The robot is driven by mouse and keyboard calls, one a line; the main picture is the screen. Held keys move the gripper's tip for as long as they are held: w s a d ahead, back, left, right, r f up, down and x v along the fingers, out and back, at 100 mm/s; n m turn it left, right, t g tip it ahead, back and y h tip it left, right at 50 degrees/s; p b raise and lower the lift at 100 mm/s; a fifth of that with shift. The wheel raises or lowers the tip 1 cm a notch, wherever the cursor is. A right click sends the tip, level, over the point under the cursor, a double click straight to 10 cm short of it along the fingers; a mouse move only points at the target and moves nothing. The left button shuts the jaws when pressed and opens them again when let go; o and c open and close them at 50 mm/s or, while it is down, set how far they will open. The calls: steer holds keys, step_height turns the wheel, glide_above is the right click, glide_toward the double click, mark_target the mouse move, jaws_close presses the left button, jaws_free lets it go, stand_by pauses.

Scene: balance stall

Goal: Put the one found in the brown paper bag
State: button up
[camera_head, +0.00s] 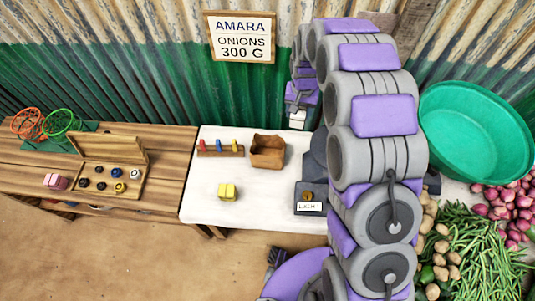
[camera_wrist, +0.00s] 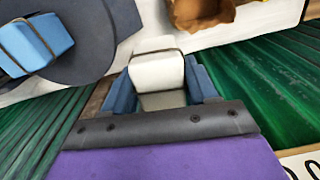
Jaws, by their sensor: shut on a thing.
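My gripper (camera_head: 298,108) is up in front of the green wall, behind the table and to the right of the bag. In the wrist view, its blue fingers (camera_wrist: 172,85) are shut on a white block-like packet (camera_wrist: 157,72). The packet also shows below the gripper in the head view (camera_head: 297,121), held clear of the table. The brown paper bag (camera_head: 268,152) stands open-topped on the white table, left of the dark grey balance (camera_head: 309,192). Part of the bag shows at the top of the wrist view (camera_wrist: 205,12). A blue banded packet (camera_wrist: 38,42) rests on a dark grey round pan (camera_wrist: 98,35).
A yellow packet (camera_head: 228,192) lies at the front of the white table (camera_head: 200,180). A peg rack (camera_head: 221,149) stands left of the bag. A pink packet (camera_head: 55,181) and weight box (camera_head: 110,180) are farther left. A sign (camera_head: 242,37) hangs behind. My arm hides part of the balance.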

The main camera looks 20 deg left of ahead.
glide_above(268, 151)
steer(key=s, duration=0.3)
step_height(268, 151, down, 5)
steer(key=shift+n, duration=0.3)
step_height(268, 151, down, 14)
steer(key=shift+s+d+b, duration=0.1)
steer(key=shift+d+b, duration=0.05)
steer(key=shift+b, duration=0.25)
steer(key=shift+f, duration=0.3)
steer(key=f, duration=0.1)
steer(key=d+f, duration=0.1)
steer(key=f, duration=0.1)
steer(key=shift+f, duration=0.25)
steer(key=shift+a, duration=0.2)
steer(key=o, duration=1.2)
steer(key=shift+a+f, duration=0.1)
steer(key=shift+a, duration=0.05)
steer(key=shift+o, duration=0.6)
steer(key=shift+d, duration=0.3)
